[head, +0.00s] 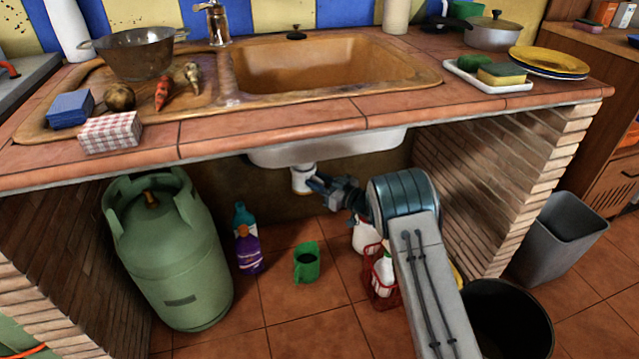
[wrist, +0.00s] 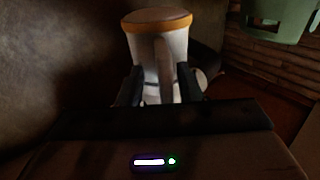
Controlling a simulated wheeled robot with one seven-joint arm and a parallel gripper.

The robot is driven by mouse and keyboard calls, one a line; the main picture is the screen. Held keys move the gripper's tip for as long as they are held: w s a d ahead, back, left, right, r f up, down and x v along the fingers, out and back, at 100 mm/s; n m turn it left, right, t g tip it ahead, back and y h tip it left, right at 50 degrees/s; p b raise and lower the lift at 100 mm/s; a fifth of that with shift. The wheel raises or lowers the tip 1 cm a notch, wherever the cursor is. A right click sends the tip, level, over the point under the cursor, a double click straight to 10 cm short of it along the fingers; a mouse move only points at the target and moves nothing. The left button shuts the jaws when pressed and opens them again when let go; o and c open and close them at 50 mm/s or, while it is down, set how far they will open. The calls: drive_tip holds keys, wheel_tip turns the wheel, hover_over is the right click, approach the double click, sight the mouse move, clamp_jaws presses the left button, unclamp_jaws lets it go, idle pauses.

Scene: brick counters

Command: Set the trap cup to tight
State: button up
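The trap cup (head: 303,180) is a white rounded piece hanging below the sink basin in the head view. In the wrist view the trap cup (wrist: 145,45) is a pale tapered cylinder with an orange-tan rim at the picture's top and a greyish upright strip down its front. My gripper (head: 318,183) reaches it from the right under the counter. In the wrist view my gripper (wrist: 160,82) has its dark fingers apart, one on each side of the cup's lower pictured part. Whether they touch it is too dark to tell. The cup's far side is hidden.
A green gas cylinder (head: 168,250) stands at the left under the counter. A green mug (head: 307,262), a purple bottle (head: 248,250) and a red basket (head: 379,280) stand on the floor. The basin underside (head: 345,148) is close above my gripper; a brick wall (head: 480,180) bounds the right.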

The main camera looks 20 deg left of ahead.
drive_tip(key=shift+d+f, duration=0.1)
drive_tip(key=shift+d, duration=0.05)
drive_tip(key=shift+s+d, duration=0.1)
drive_tip(key=shift+d, duration=0.2)
drive_tip(key=p+v, duration=0.4)
drive_tip(key=v, duration=0.9)
drive_tip(key=shift+s, duration=0.1)
